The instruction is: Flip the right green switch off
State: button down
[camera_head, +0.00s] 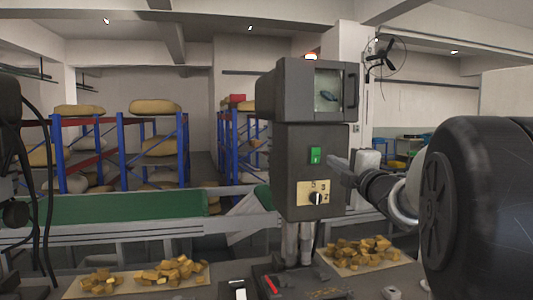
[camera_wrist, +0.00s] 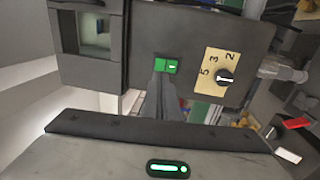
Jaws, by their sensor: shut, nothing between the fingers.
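The green switch (camera_head: 315,155) sits on the front of a dark grey machine (camera_head: 292,165), above a dial plate. In the wrist view the green switch (camera_wrist: 167,66) shows just beyond my fingertips, with a small white mark on its right half. My gripper (camera_wrist: 162,78) is shut and empty, its fingertips at the lower edge of the switch; whether they touch it I cannot tell. In the head view my gripper (camera_head: 334,164) comes in from the right, beside the switch. Only one green switch shows on this machine.
The dial plate (camera_head: 313,192) with a black knob and numbers is below the switch. A windowed box (camera_head: 333,88) tops the machine. Trays of brown chunks (camera_head: 140,279) and (camera_head: 362,252) lie on the table on both sides. A green conveyor (camera_head: 130,212) runs behind.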

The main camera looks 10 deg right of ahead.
aim_at(316, 151)
jog(key=w, duration=0.5)
jog(key=w+r+p, duration=0.1)
jog(key=w, duration=0.2)
jog(key=shift+a, duration=0.15)
jog(key=r+p, duration=0.1)
jog(key=p, duration=0.2)
jog(key=shift+w+g, duration=0.2)
jog(key=shift+g, duration=0.1)
jog(key=shift+f, duration=0.3)
jog(key=shift+s+a+b, duration=0.1)
jog(key=shift+s+b, duration=0.05)
jog(key=shift+b, duration=0.2)
